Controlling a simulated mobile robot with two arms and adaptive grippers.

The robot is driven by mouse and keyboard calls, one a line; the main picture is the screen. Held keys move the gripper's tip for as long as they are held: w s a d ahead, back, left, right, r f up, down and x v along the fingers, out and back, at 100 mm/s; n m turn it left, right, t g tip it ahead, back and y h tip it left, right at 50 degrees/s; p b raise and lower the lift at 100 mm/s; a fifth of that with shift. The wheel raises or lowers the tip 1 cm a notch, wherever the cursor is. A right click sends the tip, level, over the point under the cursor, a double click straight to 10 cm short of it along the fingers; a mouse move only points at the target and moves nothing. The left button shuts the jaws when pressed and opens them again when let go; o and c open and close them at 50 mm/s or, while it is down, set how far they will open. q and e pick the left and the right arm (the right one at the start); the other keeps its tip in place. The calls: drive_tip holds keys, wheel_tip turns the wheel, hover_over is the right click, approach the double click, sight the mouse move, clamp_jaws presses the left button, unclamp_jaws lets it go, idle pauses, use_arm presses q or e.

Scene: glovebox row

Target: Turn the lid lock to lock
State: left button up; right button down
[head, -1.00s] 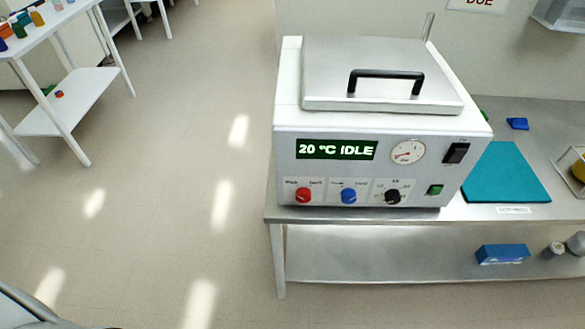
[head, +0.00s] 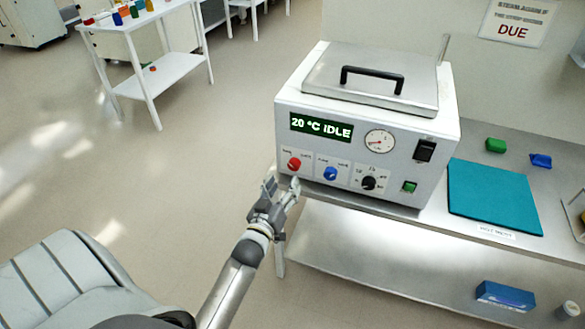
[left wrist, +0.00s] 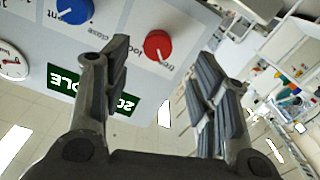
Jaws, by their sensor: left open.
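The lid lock is a red knob (head: 294,163) at the left end of the front panel of a white lidded bath (head: 405,150). The lid (head: 372,78) with its black handle is down. In the left wrist view the red knob (left wrist: 158,45) shows ahead, between the two fingers in the picture, with the printed word "lock" beside it. My left gripper (head: 282,182) is open and empty, just below and in front of the red knob. It also shows in the left wrist view (left wrist: 162,62), apart from the knob. My right gripper is not in view.
A blue knob (head: 331,173), a black dial (head: 369,183) and a green switch (head: 409,187) sit right of the red knob. The display (head: 321,128) reads 20 °C IDLE. A teal mat (head: 492,197) lies on the steel bench, right of the bath.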

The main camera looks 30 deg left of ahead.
sight(293, 169)
use_arm(q)
drive_tip(key=x, duration=0.6)
drive_tip(key=shift+w, duration=0.9)
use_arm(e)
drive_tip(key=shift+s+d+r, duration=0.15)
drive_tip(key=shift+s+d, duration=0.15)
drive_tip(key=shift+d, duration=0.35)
use_arm(q)
drive_tip(key=c, duration=1)
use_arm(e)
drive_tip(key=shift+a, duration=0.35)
